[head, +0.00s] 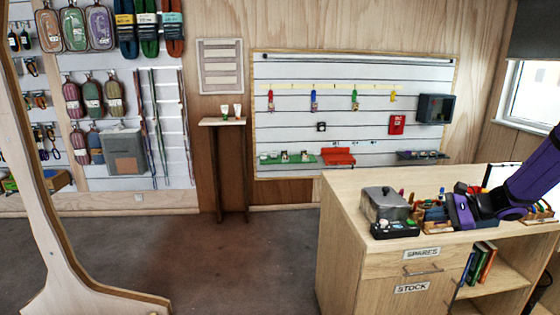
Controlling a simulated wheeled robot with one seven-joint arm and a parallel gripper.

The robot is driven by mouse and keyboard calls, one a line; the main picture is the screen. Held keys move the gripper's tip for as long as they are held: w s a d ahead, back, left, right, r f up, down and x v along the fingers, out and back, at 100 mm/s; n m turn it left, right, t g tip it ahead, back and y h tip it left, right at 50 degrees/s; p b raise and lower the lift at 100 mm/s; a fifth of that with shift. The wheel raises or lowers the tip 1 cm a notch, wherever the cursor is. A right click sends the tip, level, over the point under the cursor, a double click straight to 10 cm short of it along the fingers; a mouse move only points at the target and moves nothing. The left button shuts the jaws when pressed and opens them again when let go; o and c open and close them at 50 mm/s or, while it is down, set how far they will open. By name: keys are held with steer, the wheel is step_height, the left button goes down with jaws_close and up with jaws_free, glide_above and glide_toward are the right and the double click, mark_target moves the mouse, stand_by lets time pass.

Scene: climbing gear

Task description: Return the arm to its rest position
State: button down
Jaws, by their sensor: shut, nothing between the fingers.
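My purple and dark arm (530,180) reaches in from the right edge, low over the wooden counter (352,195). My gripper (447,213) is at its end, over the small gear on the counter top. It is shut, with nothing seen held in it. The fingertips are small and hard to separate from the items behind them. The arm hides part of the counter's right side.
A grey metal box (387,205) stands left of my gripper. Small coloured items and trays crowd around the gripper. Drawers and a book shelf are below. Open floor (250,265) lies left of the counter.

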steer(key=s+a+r+n+g+h, duration=0.5)
steer(key=s+a+r+n, duration=0.4)
steer(key=s+a+r, duration=0.55)
steer(key=s+r+n+t+h, duration=0.2)
steer(key=s+r+n+h, duration=0.1)
steer(key=s, duration=0.7)
steer(key=s+d+r+n+t+h, duration=0.1)
steer(key=s+r+n+t+h, duration=0.1)
steer(key=s, duration=0.8)
steer(key=shift+s+d+r+n+h, duration=0.3)
steer(key=shift+r+n+h, duration=0.3)
steer(key=shift+r+n, duration=0.15)
